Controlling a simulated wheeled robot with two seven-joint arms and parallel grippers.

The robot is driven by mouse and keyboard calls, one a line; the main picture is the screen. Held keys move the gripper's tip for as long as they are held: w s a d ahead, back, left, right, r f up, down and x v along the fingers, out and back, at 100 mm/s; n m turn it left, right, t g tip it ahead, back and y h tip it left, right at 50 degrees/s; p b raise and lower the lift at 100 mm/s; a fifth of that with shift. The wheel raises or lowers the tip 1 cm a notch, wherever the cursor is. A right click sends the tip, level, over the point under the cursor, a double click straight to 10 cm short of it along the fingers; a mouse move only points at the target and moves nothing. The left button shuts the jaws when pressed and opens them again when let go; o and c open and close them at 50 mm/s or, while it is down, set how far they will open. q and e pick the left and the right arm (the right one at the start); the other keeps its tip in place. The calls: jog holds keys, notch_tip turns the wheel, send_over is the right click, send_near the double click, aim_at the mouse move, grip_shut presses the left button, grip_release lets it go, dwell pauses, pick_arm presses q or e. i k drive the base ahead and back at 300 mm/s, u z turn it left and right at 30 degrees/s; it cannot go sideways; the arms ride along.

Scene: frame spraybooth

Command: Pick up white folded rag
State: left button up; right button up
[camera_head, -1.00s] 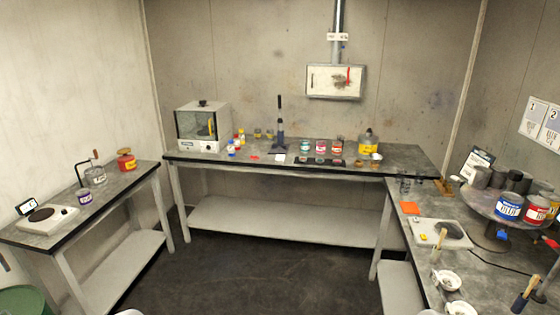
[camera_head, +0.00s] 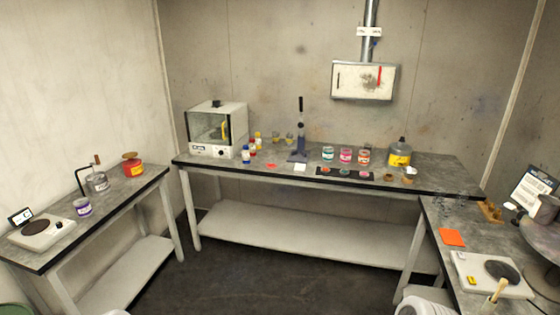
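A small flat white piece (camera_head: 300,167), which looks like the white folded rag, lies on the back bench (camera_head: 240,172) near its front edge. Neither gripper shows. Only pale rounded parts, seemingly of my arms, show at the bottom edge.
A white oven-like box (camera_head: 215,128) and small bottles stand left of the stand. Several labelled jars (camera_head: 346,156) and a yellow-labelled can (camera_head: 399,153) stand right. Side benches flank open dark floor (camera_head: 270,260). An orange square (camera_head: 452,237) lies on the right bench.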

aim_at(299, 168)
jog(key=u, duration=0.1)
jog(key=i, duration=2.05)
jog(key=z, duration=0.2)
